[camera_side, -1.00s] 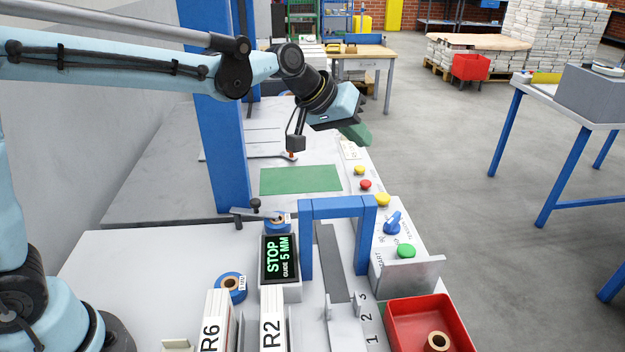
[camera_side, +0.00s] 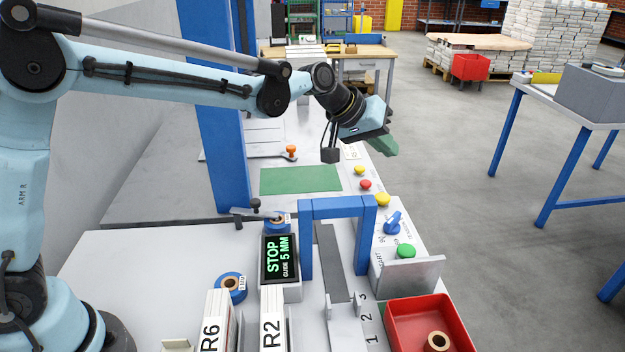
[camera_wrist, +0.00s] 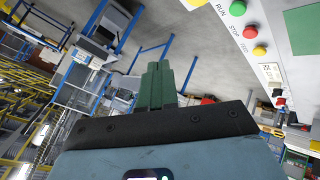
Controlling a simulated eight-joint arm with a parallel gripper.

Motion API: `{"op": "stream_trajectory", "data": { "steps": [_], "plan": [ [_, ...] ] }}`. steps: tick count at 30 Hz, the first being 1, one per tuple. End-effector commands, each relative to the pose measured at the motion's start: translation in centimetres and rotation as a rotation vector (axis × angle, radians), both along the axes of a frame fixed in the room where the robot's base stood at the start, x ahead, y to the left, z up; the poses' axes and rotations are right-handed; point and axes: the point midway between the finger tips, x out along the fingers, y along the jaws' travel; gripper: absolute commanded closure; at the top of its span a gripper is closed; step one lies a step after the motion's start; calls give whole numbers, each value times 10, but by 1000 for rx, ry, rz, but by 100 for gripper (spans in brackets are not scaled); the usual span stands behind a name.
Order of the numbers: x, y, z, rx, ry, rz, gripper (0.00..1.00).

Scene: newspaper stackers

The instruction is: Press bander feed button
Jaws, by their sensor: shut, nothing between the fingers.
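The bander feed button is a small yellow button (camera_side: 359,170) on the right edge of the far bench in the side view. In the wrist view the yellow button (camera_wrist: 259,50) sits at the upper right beside a FEED label. A red button (camera_side: 365,185) is next to it, and it also shows in the wrist view (camera_wrist: 250,32) by a STOP label. My gripper (camera_side: 387,146) has green fingers held shut and empty. It hangs above and slightly beyond the buttons, out past the bench edge, apart from them. The fingers (camera_wrist: 157,75) touch nothing in the wrist view.
A larger yellow button (camera_side: 382,200), a blue knob (camera_side: 393,222) and a green button (camera_side: 406,251) line the near bench edge. A blue frame (camera_side: 337,207) stands beside them. A green mat (camera_side: 300,181) lies left of the feed button. Open floor is to the right.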

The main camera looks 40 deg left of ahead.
Motion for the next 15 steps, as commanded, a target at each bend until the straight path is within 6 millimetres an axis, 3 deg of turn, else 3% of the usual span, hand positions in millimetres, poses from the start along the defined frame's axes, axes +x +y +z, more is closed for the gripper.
{"op": "stream_trajectory", "data": {
  "steps": [15],
  "plan": [
    [0,0,-64,0,0,0,100]
  ]
}}
